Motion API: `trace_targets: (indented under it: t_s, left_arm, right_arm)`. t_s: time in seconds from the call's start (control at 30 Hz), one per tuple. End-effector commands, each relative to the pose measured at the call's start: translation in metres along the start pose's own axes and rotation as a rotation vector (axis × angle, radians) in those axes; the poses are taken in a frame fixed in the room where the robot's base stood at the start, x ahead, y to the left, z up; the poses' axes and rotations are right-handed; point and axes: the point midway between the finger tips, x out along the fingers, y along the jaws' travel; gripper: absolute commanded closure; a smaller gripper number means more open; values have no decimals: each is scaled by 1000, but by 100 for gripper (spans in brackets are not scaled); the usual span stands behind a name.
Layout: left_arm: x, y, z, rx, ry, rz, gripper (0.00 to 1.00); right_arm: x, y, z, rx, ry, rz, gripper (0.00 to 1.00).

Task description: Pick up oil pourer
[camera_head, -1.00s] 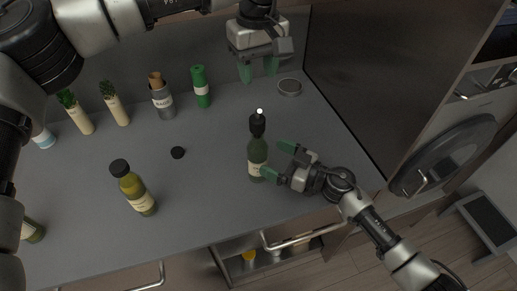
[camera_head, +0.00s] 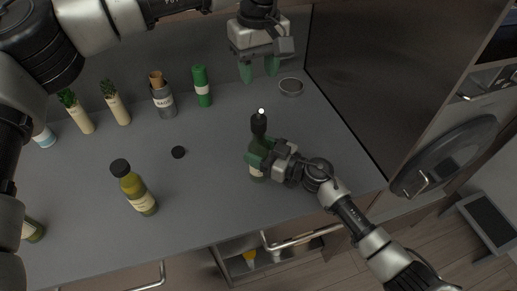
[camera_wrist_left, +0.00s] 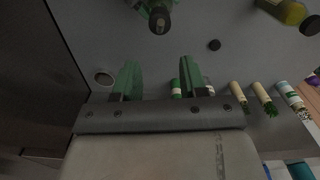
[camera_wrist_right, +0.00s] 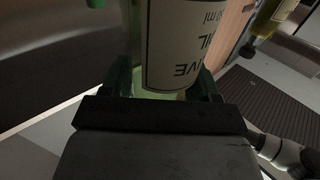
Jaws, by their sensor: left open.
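The oil pourer is a dark green bottle with a black top and pale label (camera_head: 255,172), upright on the grey counter. My right gripper (camera_head: 257,153) is around its body, with the fingers against its sides. In the right wrist view the bottle's label (camera_wrist_right: 172,45) fills the space between the green fingers (camera_wrist_right: 163,85). My left gripper (camera_head: 259,71) is open and empty above the back of the counter, behind the bottle. Its parted fingers (camera_wrist_left: 157,80) show in the left wrist view, with the bottle's top (camera_wrist_left: 159,20) beyond them.
A yellow-green bottle with a black cap (camera_head: 134,188) stands to the left. A small black disc (camera_head: 178,152) lies between. A green container (camera_head: 202,86), a grey canister (camera_head: 161,96) and potted plants line the back. A round dish (camera_head: 291,87) lies near the dark panel.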

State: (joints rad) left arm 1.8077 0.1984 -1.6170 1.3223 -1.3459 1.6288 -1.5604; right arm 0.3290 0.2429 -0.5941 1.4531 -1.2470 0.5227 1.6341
Motion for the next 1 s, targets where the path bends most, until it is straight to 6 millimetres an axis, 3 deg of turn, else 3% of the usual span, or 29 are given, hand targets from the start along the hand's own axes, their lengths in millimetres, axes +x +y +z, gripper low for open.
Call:
trace_targets:
  t_s: [0.03,0.13,0.3,0.63,1.0]
  left_arm:
    - [0,0,0,0,0,0,57]
    - [0,0,0,0,0,0,57]
    - [1,-1,3,9,-7,13,32]
    - [-1,-7,4,11,-4,86,32]
    - [54,-3,4,10,-2,90,32]
  right_arm:
    - [0,0,0,0,0,0,55]
    - [0,0,0,0,0,0,67]
    - [0,0,0,0,0,0,67]
    - [0,0,0,0,1,0,68]
    - [0,0,-1,0,1,0,68]
